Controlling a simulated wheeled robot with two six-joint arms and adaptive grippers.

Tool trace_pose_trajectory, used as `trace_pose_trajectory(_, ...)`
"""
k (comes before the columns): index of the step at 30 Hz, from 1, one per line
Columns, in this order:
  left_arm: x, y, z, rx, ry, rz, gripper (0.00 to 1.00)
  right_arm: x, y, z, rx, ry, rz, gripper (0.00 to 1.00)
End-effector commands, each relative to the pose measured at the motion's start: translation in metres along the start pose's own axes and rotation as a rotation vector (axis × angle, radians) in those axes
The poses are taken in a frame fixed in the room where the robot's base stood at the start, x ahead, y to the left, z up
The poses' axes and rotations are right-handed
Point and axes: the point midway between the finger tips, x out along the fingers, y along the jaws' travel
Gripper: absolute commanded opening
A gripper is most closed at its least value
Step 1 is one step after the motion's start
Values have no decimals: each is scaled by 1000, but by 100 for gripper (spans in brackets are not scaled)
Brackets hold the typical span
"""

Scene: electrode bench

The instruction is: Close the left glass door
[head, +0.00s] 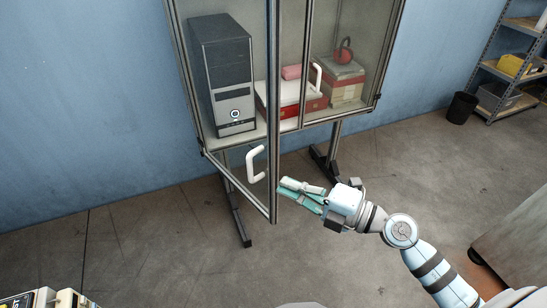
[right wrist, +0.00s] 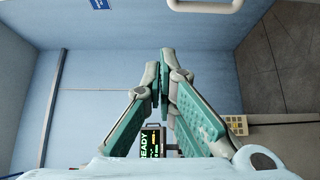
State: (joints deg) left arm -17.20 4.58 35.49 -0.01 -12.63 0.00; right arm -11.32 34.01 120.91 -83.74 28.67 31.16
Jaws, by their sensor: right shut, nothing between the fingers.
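The left glass door (head: 273,120) of the cabinet stands open in the head view, swung out toward me. Its metal-framed free edge is nearest to me, and its white handle (head: 256,163) sits low near that edge. My right gripper (head: 281,188) is shut and empty, with its fingertips just right of the door's lower free edge. I cannot tell whether they touch it. In the right wrist view the fingers (right wrist: 160,70) come together at the tips, and a white handle (right wrist: 205,6) shows at the top edge. My left gripper is not in view.
The cabinet holds a black computer tower (head: 222,75), a red box (head: 290,103) and a stack of boxes with a red kettlebell (head: 344,52). The right door's white handle (head: 316,77) shows. A shelf rack (head: 510,65) and black bin (head: 461,107) stand right. Floor left of the cabinet is clear.

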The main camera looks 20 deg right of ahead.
Motion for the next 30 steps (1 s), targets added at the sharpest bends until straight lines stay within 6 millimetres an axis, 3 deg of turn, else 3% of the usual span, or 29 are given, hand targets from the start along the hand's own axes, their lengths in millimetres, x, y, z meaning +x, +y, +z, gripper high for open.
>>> trace_pose_trajectory(11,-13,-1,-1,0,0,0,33,81,3,0,7,-2,5,0)
trace_pose_trajectory(18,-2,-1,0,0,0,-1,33,68,-2,34,3,-3,-1,0)
trace_pose_trajectory(30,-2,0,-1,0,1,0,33,65,0,39,5,-3,1,0)
